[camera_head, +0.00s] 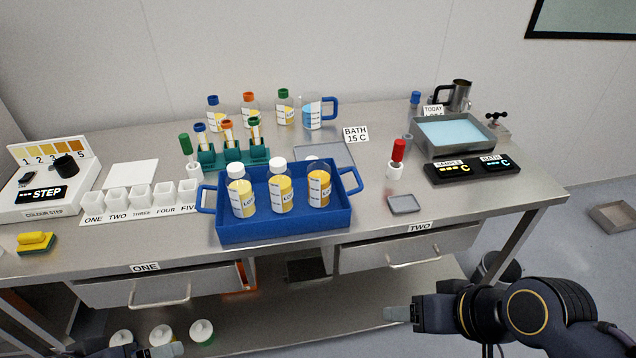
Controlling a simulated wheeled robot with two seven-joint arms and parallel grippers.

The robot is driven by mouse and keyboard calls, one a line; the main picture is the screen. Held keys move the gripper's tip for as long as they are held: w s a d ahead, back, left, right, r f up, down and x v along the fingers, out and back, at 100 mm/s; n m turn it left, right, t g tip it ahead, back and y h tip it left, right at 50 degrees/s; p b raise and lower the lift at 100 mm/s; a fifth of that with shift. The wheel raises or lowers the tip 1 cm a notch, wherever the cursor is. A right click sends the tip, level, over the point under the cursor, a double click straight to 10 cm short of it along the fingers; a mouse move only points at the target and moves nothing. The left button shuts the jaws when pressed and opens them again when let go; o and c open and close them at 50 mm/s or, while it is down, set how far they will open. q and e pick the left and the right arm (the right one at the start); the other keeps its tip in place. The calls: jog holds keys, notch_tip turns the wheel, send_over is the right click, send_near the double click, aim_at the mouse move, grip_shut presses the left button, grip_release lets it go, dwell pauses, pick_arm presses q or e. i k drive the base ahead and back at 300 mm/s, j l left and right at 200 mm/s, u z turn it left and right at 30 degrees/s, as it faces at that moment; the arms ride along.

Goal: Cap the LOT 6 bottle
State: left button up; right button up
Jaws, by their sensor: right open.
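A blue tray (285,231) on the bench holds three upright bottles of yellow liquid. The left bottle (242,196) and middle bottle (281,193) have white caps; the right bottle (319,190) shows no white cap. Their labels begin with "LO", but I cannot read the lot numbers. A small white piece (312,157) lies behind the tray on a grey mat, partly hidden; I cannot tell if it is a cap. My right gripper (396,313) is open and empty, in front of the bench below drawer TWO. My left gripper (167,350) barely shows at the bottom edge.
A teal rack (232,158) of tubes and several capped bottles stand behind the tray. White cups (140,195) line the left. A water bath (455,133) and black display (470,170) stand right. White-topped containers (161,335) are on the lower shelf.

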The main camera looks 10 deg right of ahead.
aim_at(318, 172)
jog(key=z, duration=0.35)
jog(key=i+j+z, duration=0.15)
jog(key=j, duration=0.25)
jog(key=i+l+u, duration=0.1)
jog(key=i+u, duration=0.15)
jog(key=u, duration=0.25)
jog(key=i+l+u, duration=0.2)
jog(key=u, duration=0.25)
jog(key=i+l+u, duration=0.25)
jog(key=u, duration=0.25)
